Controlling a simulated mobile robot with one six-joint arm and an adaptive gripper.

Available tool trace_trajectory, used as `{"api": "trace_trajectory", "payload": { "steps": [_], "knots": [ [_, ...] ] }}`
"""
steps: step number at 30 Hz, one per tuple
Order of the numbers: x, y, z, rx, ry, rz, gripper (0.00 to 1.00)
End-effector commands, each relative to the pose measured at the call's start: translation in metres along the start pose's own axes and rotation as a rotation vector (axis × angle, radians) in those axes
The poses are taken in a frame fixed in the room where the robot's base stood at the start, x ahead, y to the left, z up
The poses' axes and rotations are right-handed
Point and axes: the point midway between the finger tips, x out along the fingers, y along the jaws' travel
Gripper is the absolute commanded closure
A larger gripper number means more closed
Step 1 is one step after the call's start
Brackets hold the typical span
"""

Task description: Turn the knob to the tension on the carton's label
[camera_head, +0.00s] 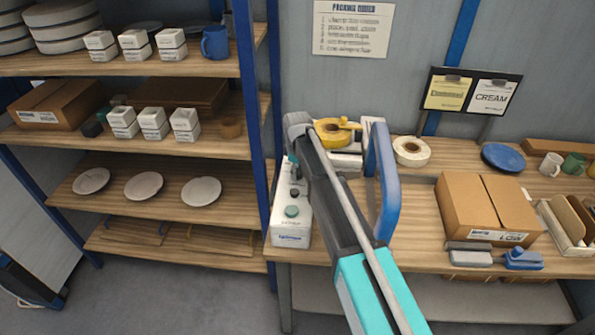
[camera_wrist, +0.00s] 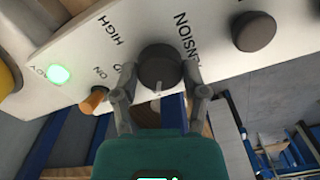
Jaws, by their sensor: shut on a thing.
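A dark round knob (camera_wrist: 160,68) stands on a white panel (camera_wrist: 215,30) marked TENSION in the wrist view. My gripper (camera_wrist: 161,80) has one finger on each side of it and is shut on it. A white pointer mark on the knob points toward the bottom of the picture. HIGH is printed to its upper left; other print near the left finger is partly hidden. In the head view the brown carton (camera_head: 487,205) sits on the bench at the right, and its label (camera_head: 498,236) reads LOW.
A green lit lamp (camera_wrist: 59,74), an orange ON switch (camera_wrist: 94,100) and a second dark knob (camera_wrist: 253,31) are on the panel. In the head view, a blue upright handle (camera_head: 384,180) stands beside my arm. A white tape roll (camera_head: 411,151) lies behind the carton.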

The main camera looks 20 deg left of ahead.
Motion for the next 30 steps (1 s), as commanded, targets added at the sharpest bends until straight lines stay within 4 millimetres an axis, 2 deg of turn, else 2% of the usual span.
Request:
{"api": "trace_trajectory", "payload": {
  "steps": [5,6,12,30],
  "knots": [
    [0.0002,0.0000,0.0005,0.000,-0.001,0.000,0.90],
    [0.0002,0.0000,0.0005,0.000,-0.001,0.000,0.41],
    [0.0001,0.0000,0.0002,0.001,0.000,0.000,0.07],
    [0.0000,-0.0001,-0.0003,0.004,0.000,0.000,0.07]
  ]
}}
